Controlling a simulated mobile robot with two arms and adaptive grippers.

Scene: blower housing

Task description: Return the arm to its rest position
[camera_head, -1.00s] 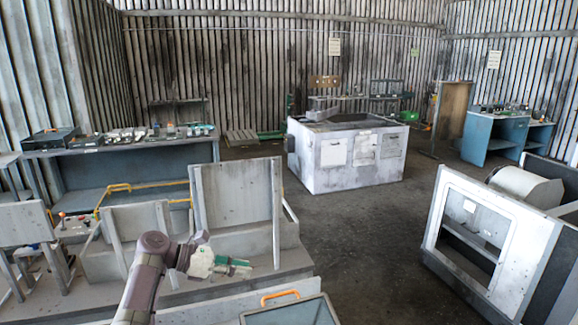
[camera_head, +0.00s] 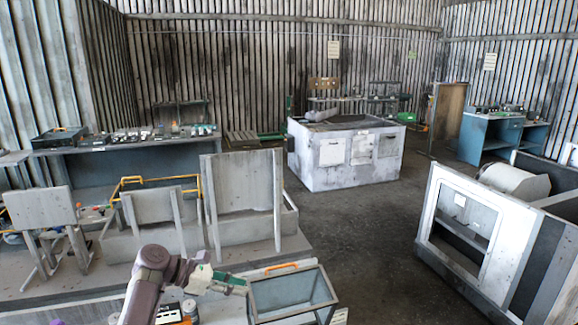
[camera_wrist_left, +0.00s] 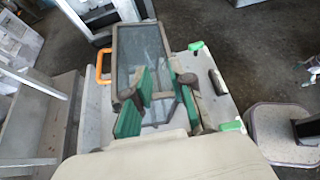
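My left arm rises from the bottom of the head view, bent at a purple-brown joint. My left gripper (camera_head: 243,285) points right, over the near bench beside a glass-topped case. In the left wrist view the green-padded fingers of my left gripper (camera_wrist_left: 163,82) stand apart with nothing between them. The glass-topped case (camera_head: 292,291) has an orange handle and also shows beyond the fingers in the left wrist view (camera_wrist_left: 130,45). My right gripper is not in view.
Upright grey panels (camera_head: 242,185) stand behind my left arm. A worn white cabinet (camera_head: 350,155) stands mid-room, and a large open-framed housing (camera_head: 465,215) stands at right. The dark floor (camera_head: 365,240) between them is clear.

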